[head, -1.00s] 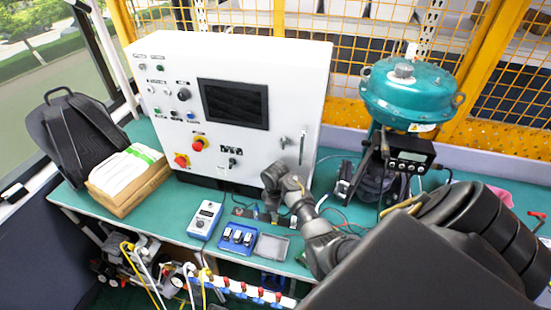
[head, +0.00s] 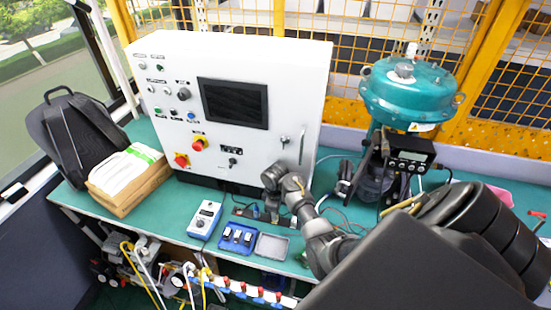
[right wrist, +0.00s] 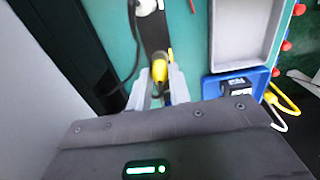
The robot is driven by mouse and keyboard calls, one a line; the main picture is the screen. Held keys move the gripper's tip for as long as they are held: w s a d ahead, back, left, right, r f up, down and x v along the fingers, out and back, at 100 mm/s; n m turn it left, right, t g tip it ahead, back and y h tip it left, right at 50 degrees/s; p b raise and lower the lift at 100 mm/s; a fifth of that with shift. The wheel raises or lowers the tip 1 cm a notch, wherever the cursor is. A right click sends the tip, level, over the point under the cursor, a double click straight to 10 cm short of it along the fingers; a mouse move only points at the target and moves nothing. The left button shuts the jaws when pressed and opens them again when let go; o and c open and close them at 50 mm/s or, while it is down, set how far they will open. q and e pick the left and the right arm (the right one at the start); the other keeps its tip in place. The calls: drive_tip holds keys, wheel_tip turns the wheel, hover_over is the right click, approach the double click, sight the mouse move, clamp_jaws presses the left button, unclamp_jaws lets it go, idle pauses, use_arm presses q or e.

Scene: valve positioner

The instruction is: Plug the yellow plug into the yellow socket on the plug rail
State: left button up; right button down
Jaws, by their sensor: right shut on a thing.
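The yellow plug (right wrist: 159,70) sits between the fingertips of my right gripper (right wrist: 160,88) in the right wrist view. The gripper is shut on it. The plug is over or at the dark plug rail (right wrist: 154,32); I cannot tell whether it is in a socket. A small yellow patch (right wrist: 171,54) beside the plug may be part of the yellow socket, which is mostly hidden. In the head view the rail (head: 241,213) lies on the green bench in front of the cabinet, partly behind my right arm. My left gripper is not in view.
A blue tray (head: 223,243) with dark items and a grey tray (head: 259,249) lie near the bench's front edge. A blue-white handheld device (head: 204,218) is left of them. The white cabinet (head: 230,60) stands close behind the rail. A teal valve actuator (head: 412,95) is at right.

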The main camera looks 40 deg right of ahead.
drive_tip(key=shift+f, duration=0.1)
idle(0.3)
drive_tip(key=c, duration=0.9)
unclamp_jaws()
drive_tip(key=shift+r, duration=3.5)
